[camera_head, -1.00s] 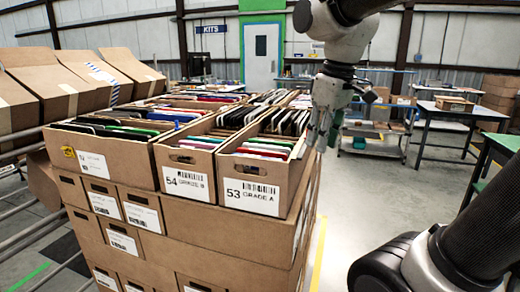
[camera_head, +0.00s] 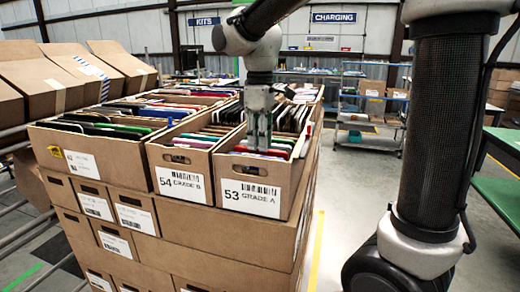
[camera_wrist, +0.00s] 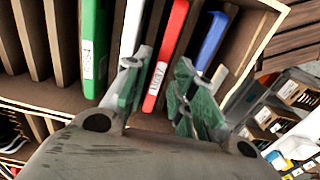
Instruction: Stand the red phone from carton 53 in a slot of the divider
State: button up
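Carton 53 (camera_head: 219,192), marked GRADE A, is at the front right of the stacked cartons. My gripper (camera_head: 260,147) reaches down into its front part. In the wrist view my gripper (camera_wrist: 160,85) is open, its green-padded fingers on either side of a red phone (camera_wrist: 174,34) with a white label. The red phone stands on edge in the carton. A white phone (camera_wrist: 131,28) is partly hidden behind the left finger. A blue phone (camera_wrist: 211,42) stands to the right and a green one (camera_wrist: 94,45) to the left. I cannot make out the task's divider.
Carton 54 (camera_head: 163,183) stands directly left, full of phones. Another carton (camera_head: 110,160) is left of that. Open-flapped boxes (camera_head: 70,75) line the far left. A green-topped table (camera_head: 497,200) is at the right edge, with open floor between.

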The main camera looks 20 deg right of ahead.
jog(key=shift+f, duration=1.3)
grip_shut()
jog(key=shift+r, duration=0.15)
jog(key=shift+r, duration=4)
